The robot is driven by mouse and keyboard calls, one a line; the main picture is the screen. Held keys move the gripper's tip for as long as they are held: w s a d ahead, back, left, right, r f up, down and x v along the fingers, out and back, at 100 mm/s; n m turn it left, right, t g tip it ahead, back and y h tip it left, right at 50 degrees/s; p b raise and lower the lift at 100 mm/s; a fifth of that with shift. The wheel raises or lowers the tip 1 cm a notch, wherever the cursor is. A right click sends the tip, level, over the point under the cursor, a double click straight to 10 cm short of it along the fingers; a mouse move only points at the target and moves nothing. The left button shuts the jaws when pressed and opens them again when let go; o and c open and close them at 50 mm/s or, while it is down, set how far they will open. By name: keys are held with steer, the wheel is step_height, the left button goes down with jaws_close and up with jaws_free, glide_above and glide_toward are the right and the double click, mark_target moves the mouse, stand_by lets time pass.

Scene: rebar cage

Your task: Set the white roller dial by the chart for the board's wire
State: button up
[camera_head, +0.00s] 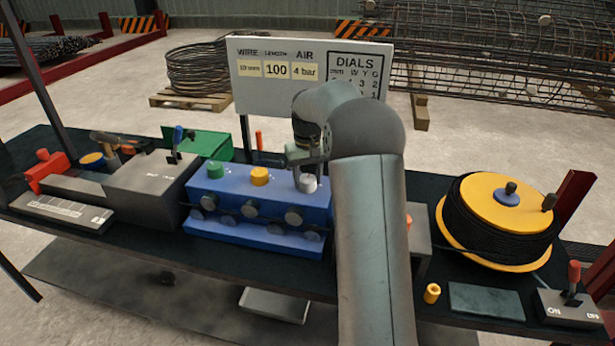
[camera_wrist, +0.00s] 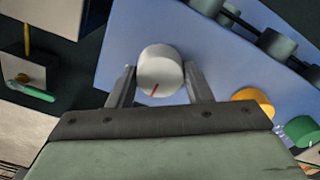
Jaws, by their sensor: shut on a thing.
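The white roller dial (camera_head: 306,183) is a pale knob at the right end of the blue straightener block (camera_head: 262,207). In the wrist view the white dial (camera_wrist: 160,72) shows a red pointer line running down and slightly left. My gripper (camera_wrist: 158,88) is shut on this dial, one finger on each side. In the head view my gripper (camera_head: 305,165) comes down from above onto it. The board (camera_head: 265,50) behind shows WIRE 10 mm, LENGTH 100 and AIR 4 bar. Its DIALS chart (camera_head: 358,75) has columns mm, W, Y, G; my arm hides part of its rows.
The yellow dial (camera_head: 260,176) and green dial (camera_head: 215,169) stand left of the white one. A yellow wire spool (camera_head: 500,215) stands right, near an ON/OFF lever box (camera_head: 568,305). A grey box (camera_head: 150,185) stands left.

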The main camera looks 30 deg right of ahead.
mark_target(307, 179)
steer(key=o, duration=1)
step_height(307, 179, up, 18)
steer(key=shift+f, duration=0.25)
